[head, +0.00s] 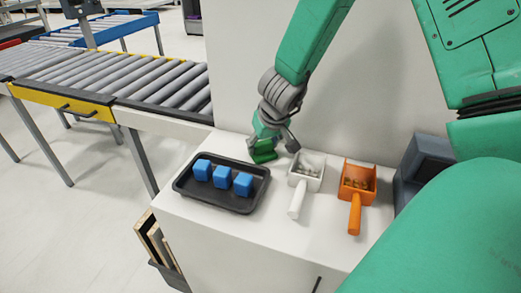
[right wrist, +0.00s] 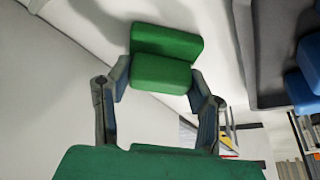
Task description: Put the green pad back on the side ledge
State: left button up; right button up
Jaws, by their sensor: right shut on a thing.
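The green pad (head: 263,156) is at the white surface, just behind the right end of the black tray. My right gripper (head: 272,142) comes down from above and is shut on it. In the right wrist view the green pad (right wrist: 163,58) sits between the two fingertips of my right gripper (right wrist: 160,82), one finger on each side. The pad is on or very close to the white surface; I cannot tell whether it touches. My left gripper is not in view.
A black tray (head: 181,185) holds blue blocks (head: 222,177) left of the gripper. A white scoop (head: 305,174) and an orange scoop (head: 356,183) lie to the right. A roller conveyor (head: 165,85) stands at left. A white wall (head: 375,60) rises behind.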

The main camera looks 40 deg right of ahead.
aim_at(264, 142)
jog(key=shift+d+f, duration=0.15)
jog(key=shift+d, duration=0.35)
jog(key=shift+c, duration=0.5)
jog(key=o, duration=1.1)
jog(key=shift+a, duration=0.1)
jog(key=shift+o, duration=0.6)
jog(key=shift+a, duration=0.25)
jog(key=shift+w+a+r, duration=0.1)
jog(key=shift+a+r, duration=0.1)
jog(key=shift+a, duration=0.5)
jog(key=shift+r, duration=0.25)
jog(key=r+p, duration=0.1)
jog(key=s+r+p, duration=0.1)
jog(key=r, duration=0.1)
jog(key=s+d+r+p, duration=0.1)
jog(key=r, duration=0.1)
jog(key=shift+s+r, duration=0.1)
jog(key=shift+r, duration=0.1)
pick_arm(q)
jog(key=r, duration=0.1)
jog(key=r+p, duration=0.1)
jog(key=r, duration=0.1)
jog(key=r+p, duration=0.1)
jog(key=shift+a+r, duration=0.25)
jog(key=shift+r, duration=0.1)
pick_arm(e)
notch_tip(264, 142, up, 5)
jog(key=s+a, duration=0.2)
jog(key=shift+s+a+r, duration=0.15)
jog(key=shift+r, duration=0.05)
